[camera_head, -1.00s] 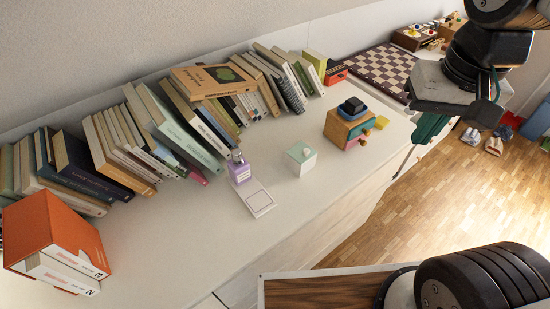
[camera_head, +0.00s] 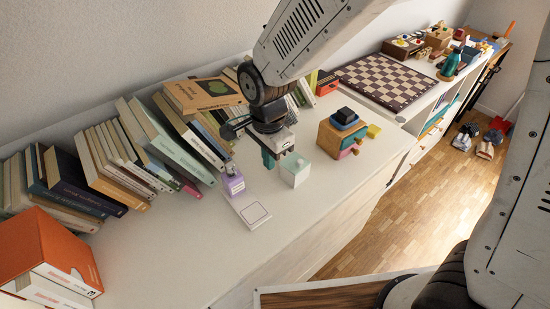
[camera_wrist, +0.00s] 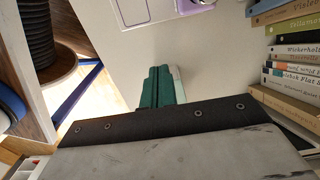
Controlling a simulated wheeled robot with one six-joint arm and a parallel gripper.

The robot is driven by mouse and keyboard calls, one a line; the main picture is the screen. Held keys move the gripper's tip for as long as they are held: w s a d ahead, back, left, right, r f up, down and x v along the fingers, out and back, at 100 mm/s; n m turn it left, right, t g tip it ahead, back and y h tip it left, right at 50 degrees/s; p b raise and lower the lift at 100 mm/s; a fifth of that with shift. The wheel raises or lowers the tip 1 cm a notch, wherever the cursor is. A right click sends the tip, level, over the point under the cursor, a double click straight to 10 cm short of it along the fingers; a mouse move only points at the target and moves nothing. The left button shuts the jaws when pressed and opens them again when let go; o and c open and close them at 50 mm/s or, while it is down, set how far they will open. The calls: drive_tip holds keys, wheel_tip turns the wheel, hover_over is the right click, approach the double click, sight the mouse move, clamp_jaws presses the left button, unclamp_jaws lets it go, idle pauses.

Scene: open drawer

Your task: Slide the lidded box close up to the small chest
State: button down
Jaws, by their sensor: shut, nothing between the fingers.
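The lidded box (camera_head: 295,173) is a small pale mint-and-white cube standing upright on the white top. The small chest (camera_head: 328,139) is wooden with coloured drawers, to its right and a little behind, with a clear gap between them. My gripper (camera_head: 269,160) has dark green fingers, shut and empty, pointing down just left of the box. I cannot tell whether they touch it. In the wrist view the shut fingers (camera_wrist: 158,87) hide most of a pale mint shape, likely the box (camera_wrist: 178,82).
A row of books (camera_head: 150,150) lines the wall behind. Dark blocks (camera_head: 345,116) sit on the chest. A chessboard (camera_head: 385,78) lies farther right.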

sight(294, 171)
wheel_tip(294, 171, down, 8)
drive_tip(key=shift+d+r, duration=0.1)
drive_tip(key=shift+r, duration=0.15)
drive_tip(key=shift+w+d+f, duration=0.15)
drive_tip(key=shift+w+d, duration=0.3)
drive_tip(key=shift+d, duration=0.2)
drive_tip(key=shift+w+d+f, duration=0.1)
drive_tip(key=shift+w+d, duration=0.35)
drive_tip(key=shift+d, duration=0.15)
drive_tip(key=shift+w+d, duration=0.25)
drive_tip(key=shift+d, duration=0.15)
drive_tip(key=shift+w, duration=0.1)
